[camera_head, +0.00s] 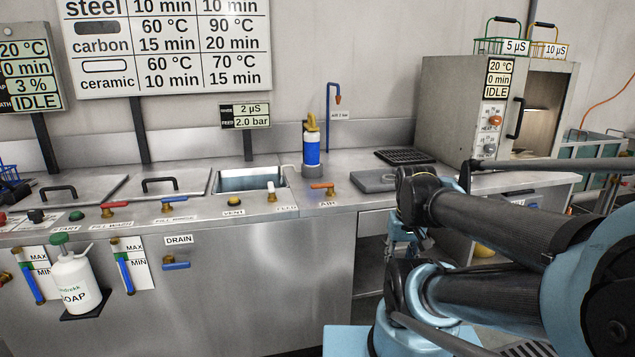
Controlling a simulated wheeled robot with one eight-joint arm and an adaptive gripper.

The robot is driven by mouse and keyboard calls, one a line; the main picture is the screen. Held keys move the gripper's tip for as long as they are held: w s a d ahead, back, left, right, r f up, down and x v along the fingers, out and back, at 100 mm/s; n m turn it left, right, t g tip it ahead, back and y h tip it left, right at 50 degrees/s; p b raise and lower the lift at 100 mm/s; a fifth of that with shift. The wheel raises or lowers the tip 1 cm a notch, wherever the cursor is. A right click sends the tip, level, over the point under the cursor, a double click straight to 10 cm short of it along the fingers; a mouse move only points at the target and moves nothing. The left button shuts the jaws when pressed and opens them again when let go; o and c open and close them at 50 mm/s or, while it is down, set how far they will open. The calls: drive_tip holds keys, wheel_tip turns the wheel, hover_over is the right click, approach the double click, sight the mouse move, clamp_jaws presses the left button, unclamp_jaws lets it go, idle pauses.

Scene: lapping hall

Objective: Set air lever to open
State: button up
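The air lever (322,186) is a small orange handle on a brass fitting, on the steel counter just above the label AIR. Its handle lies roughly level, along the counter's front edge. Nothing touches it. My arm fills the right side of the view, with its dark and light-blue links to the right of the lever and apart from it. I cannot make out my gripper's fingers in this view.
A grey lid (374,182) and an oven (455,105) are to the right.

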wheel_tip(320, 180, up, 27)
drive_tip(key=n+g, duration=0.2)
drive_tip(key=n, duration=1.9)
hover_over(322, 186)
drive_tip(key=a, duration=0.2)
drive_tip(key=f, duration=1.6)
drive_tip(key=shift+w+d+f, duration=0.2)
drive_tip(key=shift+w+f, duration=0.2)
drive_tip(key=shift+c, duration=0.5)
clamp_jaws()
